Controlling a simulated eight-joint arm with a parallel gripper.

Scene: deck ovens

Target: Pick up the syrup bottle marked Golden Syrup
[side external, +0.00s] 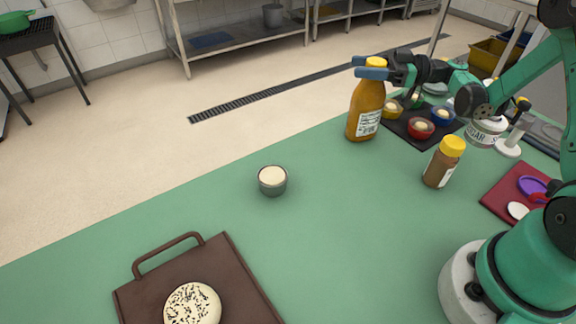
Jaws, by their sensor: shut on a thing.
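A tall amber bottle with a yellow cap and a pale label (366,112) stands upright at the far side of the green table. The lettering on its label is too small to read for sure. My gripper (371,68) reaches in from the right, with its blue fingers at the bottle's neck just below the cap. It is shut on the bottle. I cannot tell whether the base touches the table.
A smaller brown jar with a yellow cap (443,162) stands to the right. A dark tray (398,127) with small bowls lies behind it. A small grey cup (272,181) stands mid-table. A brown board (235,275) carries a seeded bun. Table space left of the bottle is clear.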

